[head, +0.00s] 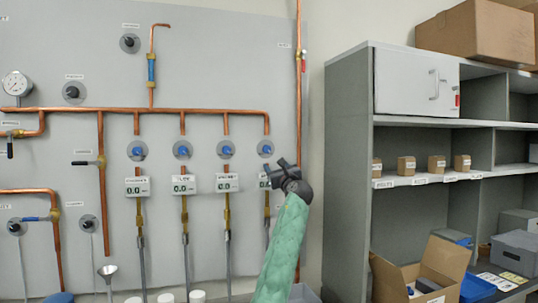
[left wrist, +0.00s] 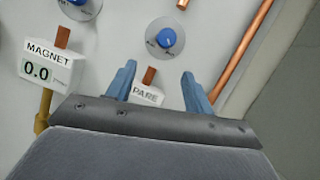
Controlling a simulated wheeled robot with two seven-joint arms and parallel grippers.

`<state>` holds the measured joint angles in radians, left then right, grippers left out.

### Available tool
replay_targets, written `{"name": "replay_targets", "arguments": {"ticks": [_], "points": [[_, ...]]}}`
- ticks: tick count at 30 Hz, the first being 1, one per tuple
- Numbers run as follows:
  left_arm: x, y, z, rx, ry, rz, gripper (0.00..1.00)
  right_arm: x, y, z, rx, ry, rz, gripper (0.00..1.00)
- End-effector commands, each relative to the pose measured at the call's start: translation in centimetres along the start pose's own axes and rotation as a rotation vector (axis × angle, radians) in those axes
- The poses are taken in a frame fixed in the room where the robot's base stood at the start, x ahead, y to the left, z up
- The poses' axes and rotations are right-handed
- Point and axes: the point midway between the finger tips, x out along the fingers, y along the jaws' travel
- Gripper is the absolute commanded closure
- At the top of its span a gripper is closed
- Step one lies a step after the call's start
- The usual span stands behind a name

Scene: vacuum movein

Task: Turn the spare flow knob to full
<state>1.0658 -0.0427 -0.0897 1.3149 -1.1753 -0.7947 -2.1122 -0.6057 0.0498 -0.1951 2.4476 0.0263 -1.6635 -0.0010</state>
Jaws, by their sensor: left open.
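The spare flow knob is a round blue knob (head: 265,149) on a grey dial, rightmost of a row of similar knobs on the wall panel. It also shows in the left wrist view (left wrist: 166,38), ahead of the fingertips and roughly between them. Its setting is too small to read. A white readout (head: 264,183) below the knob is partly hidden by my gripper; its label reads "PARE" in the left wrist view (left wrist: 148,95). My left gripper (head: 276,168) is open and empty, just below and right of the knob, apart from it in the wrist view. My right gripper is not in view.
Copper pipes (head: 160,109) run across the panel, and a vertical pipe (head: 299,90) stands close right of my gripper. Neighbouring knobs (head: 225,149) and readouts (head: 227,182) are to the left. A grey shelf unit (head: 345,150) with boxes stands at the right.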

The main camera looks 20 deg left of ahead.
Motion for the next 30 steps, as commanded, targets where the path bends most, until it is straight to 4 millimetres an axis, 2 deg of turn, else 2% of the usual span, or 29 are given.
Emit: {"name": "replay_targets", "arguments": {"ticks": [3,8,12,15,21,30], "points": [[0.6,-0.6,1.4,0.034,-0.019,-0.002,0.48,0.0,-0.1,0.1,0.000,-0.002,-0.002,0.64],[1.7,-0.7,1.9,0.042,-0.023,-0.003,0.48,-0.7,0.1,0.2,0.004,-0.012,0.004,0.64],[3.7,-0.7,1.9,0.043,-0.021,-0.001,0.48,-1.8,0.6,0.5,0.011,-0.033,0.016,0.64],[5.0,-0.7,1.9,0.042,-0.022,-0.002,0.48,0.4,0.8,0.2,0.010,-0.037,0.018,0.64],[7.2,-0.7,1.9,0.042,-0.022,-0.003,0.48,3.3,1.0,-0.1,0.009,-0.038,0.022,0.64],[8.4,-0.7,1.7,0.040,-0.021,-0.003,0.48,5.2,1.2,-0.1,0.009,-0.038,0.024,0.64]]}}
